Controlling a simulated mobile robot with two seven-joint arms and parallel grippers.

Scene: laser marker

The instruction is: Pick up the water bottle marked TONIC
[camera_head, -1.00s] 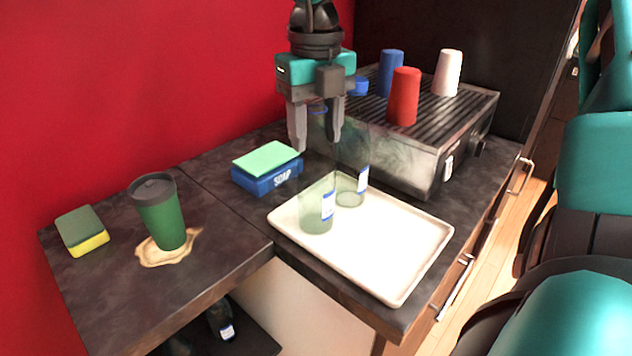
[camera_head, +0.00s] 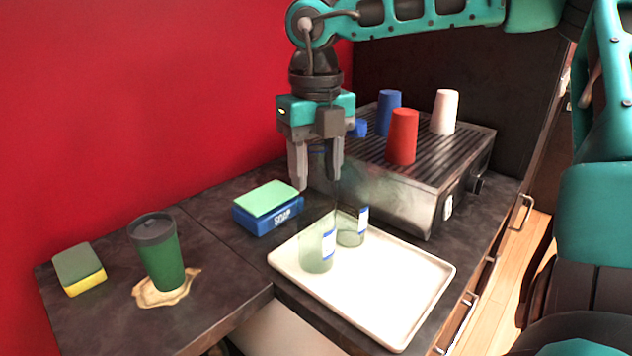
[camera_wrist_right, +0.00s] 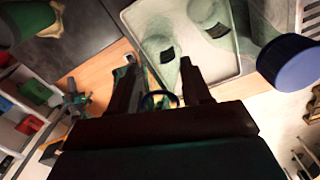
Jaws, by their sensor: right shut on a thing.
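A tall clear greenish bottle with a blue and white label (camera_head: 317,250) stands upright on the tray; its writing is too small to read. My right gripper (camera_head: 318,184) points straight down and is shut on the bottle's upper part. In the right wrist view, the bottle's body (camera_wrist_right: 160,55) with its dark label stretches away from between my fingers (camera_wrist_right: 160,84). A second clear bottle or glass (camera_head: 350,229) with a similar label stands just behind on the tray. My left gripper is not in view.
The white tray (camera_head: 385,310) is bare at its right. A grey machine (camera_head: 400,195) bearing blue, red and white cups stands behind it. A blue soap box (camera_head: 268,216) with a green sponge is left of the gripper. A green tumbler (camera_head: 163,262) stands in a spill.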

